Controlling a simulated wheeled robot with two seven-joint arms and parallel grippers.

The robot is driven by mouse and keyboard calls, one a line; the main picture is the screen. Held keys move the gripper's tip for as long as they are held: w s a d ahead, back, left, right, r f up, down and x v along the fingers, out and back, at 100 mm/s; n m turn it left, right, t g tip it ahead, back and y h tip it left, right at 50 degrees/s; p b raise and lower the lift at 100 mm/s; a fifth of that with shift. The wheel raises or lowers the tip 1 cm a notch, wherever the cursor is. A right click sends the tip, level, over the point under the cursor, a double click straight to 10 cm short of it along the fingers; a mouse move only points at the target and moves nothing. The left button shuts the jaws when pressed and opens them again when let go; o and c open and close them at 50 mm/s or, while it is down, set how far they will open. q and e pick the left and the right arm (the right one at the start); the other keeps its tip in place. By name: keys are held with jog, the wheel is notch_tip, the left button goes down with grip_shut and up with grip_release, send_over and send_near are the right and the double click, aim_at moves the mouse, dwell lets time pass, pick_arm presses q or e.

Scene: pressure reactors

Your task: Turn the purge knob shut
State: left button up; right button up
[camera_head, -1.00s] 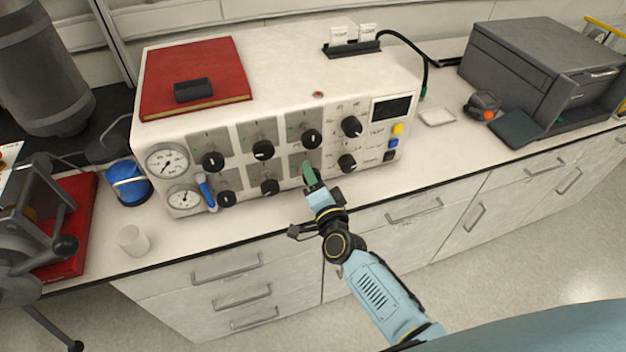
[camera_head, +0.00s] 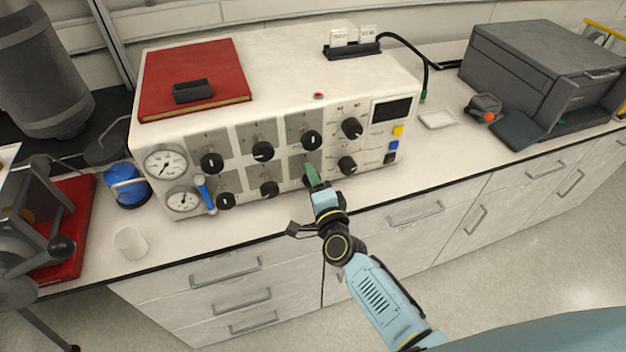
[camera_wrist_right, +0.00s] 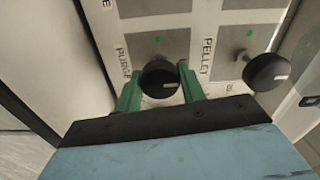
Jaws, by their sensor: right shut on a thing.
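The purge knob (camera_wrist_right: 160,80) is a round black knob with a white mark, under a grey panel labelled PURGE in the right wrist view. My right gripper (camera_wrist_right: 158,88) has its two green fingers on either side of it, shut on it. In the head view my right gripper (camera_head: 312,178) reaches the lower row of the white control box (camera_head: 290,70), and its fingers mostly hide the knob. The mark on the knob points to the right in the wrist view. My left gripper is not in view.
The PELLET knob (camera_wrist_right: 268,72) sits close to the right of my fingers in the wrist view. Other black knobs (camera_head: 269,188) line the box front.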

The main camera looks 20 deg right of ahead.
jog(key=o, duration=1)
jog(key=shift+c, duration=0.2)
jog(key=shift+s, duration=0.1)
jog(key=s, duration=1.3)
jog(key=shift+s+d, duration=0.15)
jog(key=shift+d, duration=0.05)
jog(key=s+f+n+g+y+b, duration=0.1)
jog(key=s+f+n+g, duration=0.25)
jog(key=f, duration=0.65)
jog(key=s+f+n+g, duration=0.2)
jog(key=s+f+n, duration=0.25)
jog(key=f, duration=0.55)
jog(key=s+f+n+g+y+b, duration=0.1)
jog(key=s+f+n+g, duration=0.25)
jog(key=f, duration=0.65)
jog(key=s+d+f+n+g+h, duration=0.1)
jog(key=s+d+f+n+g, duration=0.1)
jog(key=s+f, duration=0.3)
jog(key=s+d+f+n+g+b, duration=0.1)
jog(key=s+d+f+n+g, duration=0.1)
jog(key=s, duration=0.9)
jog(key=s+d+f+n+g+h, duration=0.1)
jog(key=s+d+f+n+g, duration=0.2)
jog(key=s+f, duration=0.4)
jog(key=shift+s+d+f+g+h+b, duration=0.3)
jog(key=shift+s+d+f+g+b, duration=0.15)
jog(key=shift+s+d, duration=0.5)
